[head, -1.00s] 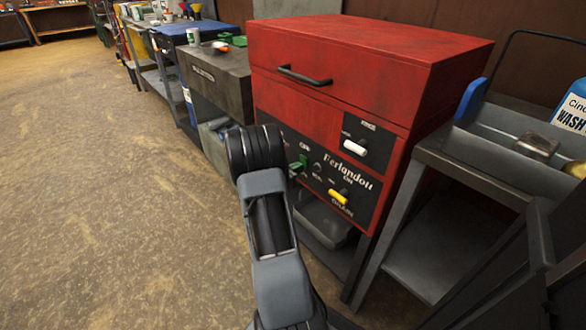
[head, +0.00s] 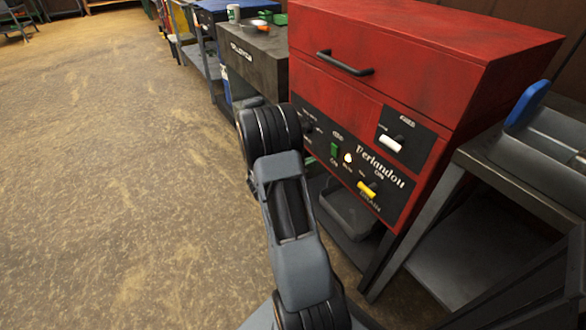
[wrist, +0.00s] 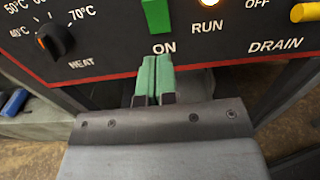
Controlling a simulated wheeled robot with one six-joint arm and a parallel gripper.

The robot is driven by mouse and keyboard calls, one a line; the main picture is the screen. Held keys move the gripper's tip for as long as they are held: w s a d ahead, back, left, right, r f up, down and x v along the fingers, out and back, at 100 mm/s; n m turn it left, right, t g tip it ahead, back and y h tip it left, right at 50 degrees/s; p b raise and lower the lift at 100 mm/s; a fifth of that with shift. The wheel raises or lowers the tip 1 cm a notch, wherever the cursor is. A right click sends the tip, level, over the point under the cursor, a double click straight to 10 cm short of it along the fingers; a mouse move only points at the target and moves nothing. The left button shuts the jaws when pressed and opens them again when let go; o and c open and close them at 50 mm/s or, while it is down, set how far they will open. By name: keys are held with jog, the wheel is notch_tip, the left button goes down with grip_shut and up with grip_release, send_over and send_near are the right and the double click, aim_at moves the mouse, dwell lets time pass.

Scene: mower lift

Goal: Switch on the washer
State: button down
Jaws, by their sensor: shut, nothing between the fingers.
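The washer (head: 420,62) is a red cabinet with a black control panel. Its green ON switch (head: 334,150) also shows at the top of the wrist view (wrist: 156,15). The RUN lamp (head: 347,158) beside the switch glows, and it is bright in the wrist view (wrist: 208,3) too. My gripper (wrist: 152,76) has green fingertips pressed together, empty, just below the ON switch in the wrist view, with a visible gap between. In the head view my arm hides the gripper.
The panel also has a HEAT knob (wrist: 57,41), a yellow DRAIN lever (head: 367,189) and a white lever (head: 390,143). A metal cart (head: 470,225) stands close on the right. A grey bench unit (head: 260,62) stands to the left. Open floor lies left of my arm.

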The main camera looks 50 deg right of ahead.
jog(key=p+v, duration=0.1)
jog(key=v, duration=0.5)
jog(key=shift+w+a, duration=0.25)
jog(key=shift+a, duration=0.1)
jog(key=shift+f, duration=0.15)
jog(key=s+a+r+m+g+y+p, duration=0.1)
jog(key=s+a+r+m+y+p, duration=0.2)
jog(key=r+p, duration=0.5)
jog(key=s+a+r+m+y+p, duration=0.2)
jog(key=a+r+m+y+p, duration=0.3)
jog(key=r, duration=0.6)
jog(key=s+a+r+m+t+y+p, duration=0.2)
jog(key=a+r+m+t+y+p, duration=0.5)
jog(key=a+r+p, duration=1.1)
notch_tip(320, 180, up, 5)
jog(key=a+t+y, duration=0.1)
jog(key=a+y, duration=0.1)
jog(key=shift+t+y, duration=0.3)
jog(key=shift+y, duration=0.1)
jog(key=shift+d, duration=0.15)
